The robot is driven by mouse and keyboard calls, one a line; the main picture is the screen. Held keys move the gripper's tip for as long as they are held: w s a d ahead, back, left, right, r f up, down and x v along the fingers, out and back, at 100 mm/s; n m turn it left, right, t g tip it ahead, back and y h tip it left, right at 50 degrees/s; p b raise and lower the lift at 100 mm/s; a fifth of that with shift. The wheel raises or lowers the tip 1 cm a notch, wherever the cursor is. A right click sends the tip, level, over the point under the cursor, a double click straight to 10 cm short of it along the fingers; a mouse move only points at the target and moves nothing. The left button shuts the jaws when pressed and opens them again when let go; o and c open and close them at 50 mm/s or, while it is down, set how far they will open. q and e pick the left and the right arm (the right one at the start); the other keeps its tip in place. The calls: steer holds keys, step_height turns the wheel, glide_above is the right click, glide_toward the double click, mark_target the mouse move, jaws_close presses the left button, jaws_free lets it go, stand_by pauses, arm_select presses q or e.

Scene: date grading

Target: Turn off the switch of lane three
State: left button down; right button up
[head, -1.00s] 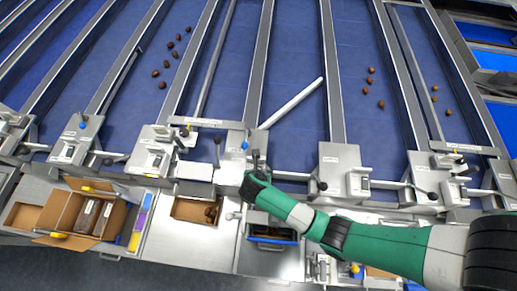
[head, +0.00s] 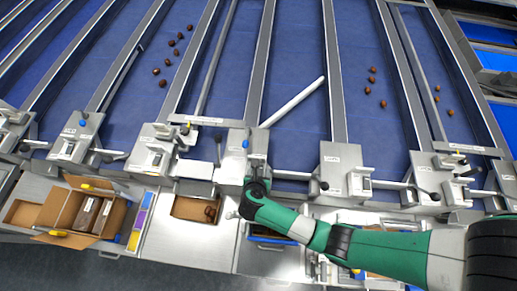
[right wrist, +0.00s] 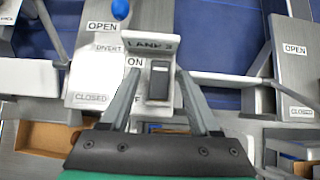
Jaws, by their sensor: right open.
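The lane three switch (right wrist: 159,82) is a dark rocker in a pale housing, under a "LANE 3" label (right wrist: 150,43) in the right wrist view. The word ON stands to its upper left. My right gripper (right wrist: 160,76) is open, with one finger on each side of the switch; I cannot tell whether they touch the housing. In the head view my right gripper (head: 257,170) is over the front of the lane three control box (head: 232,155) and hides the switch. My left gripper is not in view.
A blue-knobbed lever (right wrist: 120,9) stands on the same box, by OPEN, DIVERT and CLOSED labels. A neighbouring box (head: 342,165) is to the right. A white bar (head: 295,100) slants across the blue lane behind. Dates (head: 370,90) lie on other lanes.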

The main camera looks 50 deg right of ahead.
steer(key=v, duration=1.1)
steer(key=shift+s+a+r+p, duration=0.15)
steer(key=shift+a+p, duration=0.05)
steer(key=shift+p, duration=0.25)
steer(key=shift+d, duration=0.15)
